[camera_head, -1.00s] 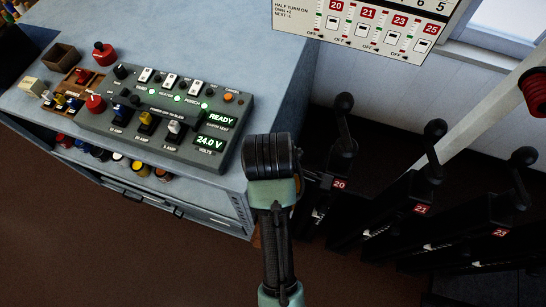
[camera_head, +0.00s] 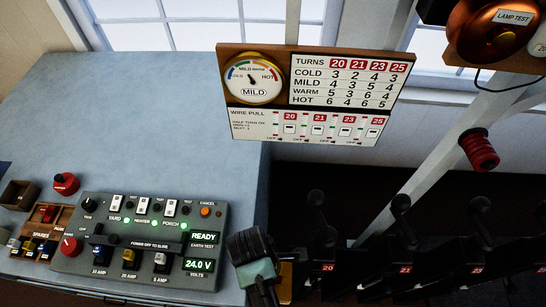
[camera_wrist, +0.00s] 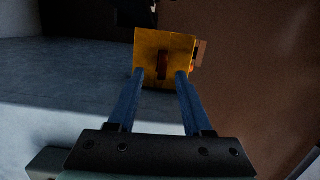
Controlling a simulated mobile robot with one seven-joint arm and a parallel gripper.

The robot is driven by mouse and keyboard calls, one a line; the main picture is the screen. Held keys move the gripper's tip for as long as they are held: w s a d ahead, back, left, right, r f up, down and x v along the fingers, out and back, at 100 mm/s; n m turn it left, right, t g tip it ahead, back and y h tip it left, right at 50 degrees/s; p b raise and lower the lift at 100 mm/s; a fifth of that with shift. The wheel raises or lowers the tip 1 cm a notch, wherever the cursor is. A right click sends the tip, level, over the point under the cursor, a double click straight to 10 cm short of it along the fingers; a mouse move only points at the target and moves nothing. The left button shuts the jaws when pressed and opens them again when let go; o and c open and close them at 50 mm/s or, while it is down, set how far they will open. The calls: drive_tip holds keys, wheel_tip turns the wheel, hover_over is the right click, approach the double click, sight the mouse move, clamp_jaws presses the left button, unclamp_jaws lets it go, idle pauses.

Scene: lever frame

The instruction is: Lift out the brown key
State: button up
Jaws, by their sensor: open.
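In the wrist view, a yellow box (camera_wrist: 146,50) stands just beyond my fingertips. A reddish-brown upright piece (camera_wrist: 162,66), seemingly the brown key, sits in the middle of its face. My gripper (camera_wrist: 160,74) is open, with one blue finger on each side of this piece. I cannot tell whether the fingers touch the box. In the head view, part of the yellow box (camera_head: 286,284) shows right of my arm's end, beside the bench. My fingertips and the brown piece are hidden there.
A grey control panel (camera_head: 135,262) with switches and lit displays lies on the bench (camera_head: 150,130). Black levers (camera_head: 318,215) stand to the right. A board with a dial and table (camera_head: 350,85) hangs behind, and a red handle (camera_head: 480,150) is on a sloping post.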

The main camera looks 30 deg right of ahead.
drive_tip(key=shift+s+d+f+p, duration=0.1)
drive_tip(key=shift+s+f+p, duration=0.1)
drive_tip(key=shift+f, duration=0.7)
drive_tip(key=shift+s+d+f+p, duration=0.1)
drive_tip(key=shift+f+p, duration=0.05)
drive_tip(key=shift+f, duration=0.75)
drive_tip(key=shift+s+d+f+p, duration=0.1)
drive_tip(key=shift+s+f+p, duration=0.1)
drive_tip(key=shift+f, duration=0.7)
drive_tip(key=shift+w, duration=0.1)
clamp_jaws()
